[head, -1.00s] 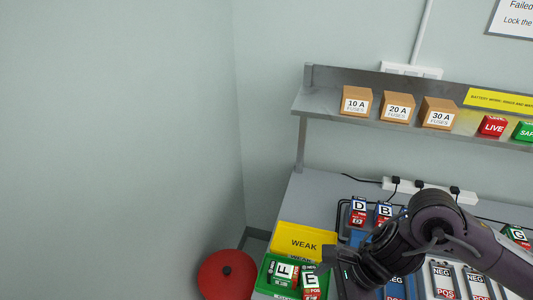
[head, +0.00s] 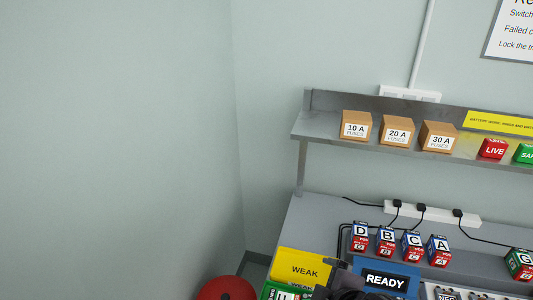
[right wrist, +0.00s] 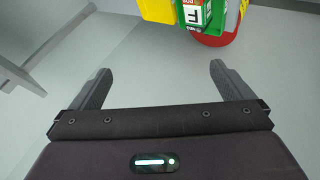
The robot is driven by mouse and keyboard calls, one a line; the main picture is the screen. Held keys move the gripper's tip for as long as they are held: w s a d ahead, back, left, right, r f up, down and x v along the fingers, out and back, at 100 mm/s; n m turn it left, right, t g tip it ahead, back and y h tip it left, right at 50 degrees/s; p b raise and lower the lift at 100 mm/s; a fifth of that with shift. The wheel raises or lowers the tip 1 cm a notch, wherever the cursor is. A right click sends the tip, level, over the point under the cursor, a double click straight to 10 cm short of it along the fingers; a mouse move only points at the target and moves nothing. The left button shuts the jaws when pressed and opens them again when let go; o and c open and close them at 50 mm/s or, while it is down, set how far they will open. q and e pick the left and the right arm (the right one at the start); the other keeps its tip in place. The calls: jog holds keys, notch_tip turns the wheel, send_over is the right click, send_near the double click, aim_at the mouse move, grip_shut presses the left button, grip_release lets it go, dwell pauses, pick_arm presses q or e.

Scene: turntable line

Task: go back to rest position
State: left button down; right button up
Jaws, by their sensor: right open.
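My right gripper (right wrist: 160,70) is open in the right wrist view, with nothing between its fingers. In the head view only a dark part of it and its wrist shows at the bottom edge, in front of the blue READY area (head: 392,279). A green bin (right wrist: 218,14) with a battery marked F (right wrist: 193,16) lies beyond the fingers, apart from them. My left gripper is in neither view.
A yellow WEAK bin (head: 304,267) stands at the bench's left end, near a red round object (head: 226,289). Batteries D (head: 360,237), B, C and A stand behind READY. A shelf (head: 320,128) with fuse boxes is above. Bare wall fills the left.

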jog(key=s+d+f+m+g+h, duration=0.2)
jog(key=s+d+f+m+g, duration=0.35)
jog(key=s+d+m, duration=0.5)
notch_tip(320, 180, down, 39)
jog(key=s+a+m+b, duration=0.2)
jog(key=b, duration=0.4)
jog(key=s+d+f+g+b, duration=0.2)
jog(key=s+d+f+b, duration=0.1)
jog(key=s+f, duration=1.5)
notch_tip(320, 180, down, 2)
jog(key=shift+d+f+b, duration=0.1)
jog(key=shift+d+b, duration=0.05)
jog(key=shift+b, duration=0.4)
jog(key=shift+s+n, duration=0.25)
